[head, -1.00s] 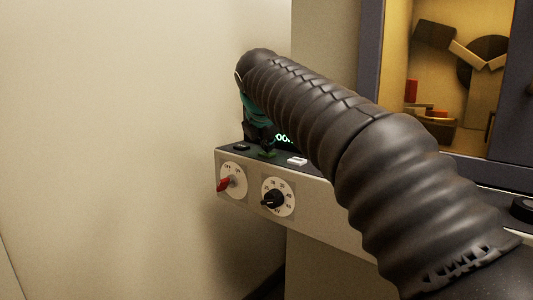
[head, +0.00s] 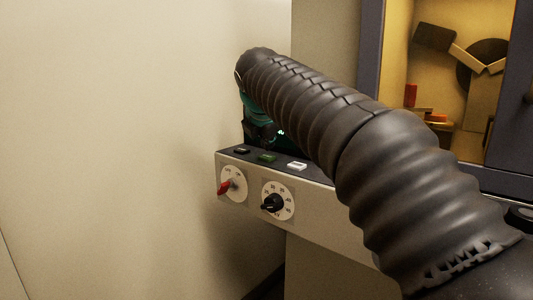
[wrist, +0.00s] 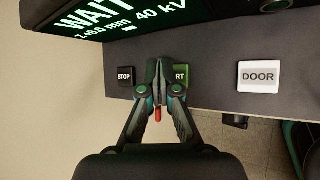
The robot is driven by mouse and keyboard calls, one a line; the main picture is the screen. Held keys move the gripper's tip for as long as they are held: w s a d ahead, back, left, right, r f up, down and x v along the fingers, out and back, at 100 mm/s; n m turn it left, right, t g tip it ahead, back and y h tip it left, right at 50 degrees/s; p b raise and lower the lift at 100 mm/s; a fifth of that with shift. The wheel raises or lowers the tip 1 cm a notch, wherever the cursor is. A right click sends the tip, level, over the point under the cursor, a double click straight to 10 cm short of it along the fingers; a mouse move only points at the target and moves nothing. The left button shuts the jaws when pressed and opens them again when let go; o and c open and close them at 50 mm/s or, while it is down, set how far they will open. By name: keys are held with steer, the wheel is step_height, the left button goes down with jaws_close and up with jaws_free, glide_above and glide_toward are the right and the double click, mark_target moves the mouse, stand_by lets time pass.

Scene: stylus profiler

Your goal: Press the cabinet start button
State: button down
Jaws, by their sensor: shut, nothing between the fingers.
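The green start button (head: 267,157) sits on the dark top strip of the cabinet's control panel, between a black button and a white one. In the wrist view the green button (wrist: 183,75) shows the letters "RT"; its left part is hidden by my fingers. My gripper (wrist: 160,68) is shut and empty, its fingertips over the left side of the green button. In the head view my gripper (head: 263,142) is above and behind the button, with a small gap visible. The display (wrist: 110,18) reads "WAIT" and "40 kV".
The black STOP button (wrist: 125,76) is just left of my fingers, and the white DOOR button (wrist: 259,76) is to the right. A red-handled knob (head: 232,184) and a black dial (head: 277,199) are on the panel front. A pale wall (head: 120,120) stands close on the left.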

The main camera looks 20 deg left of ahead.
mark_target(267, 157)
step_height(267, 157, up, 5)
steer(key=p, duration=0.5)
steer(key=shift+p, duration=0.3)
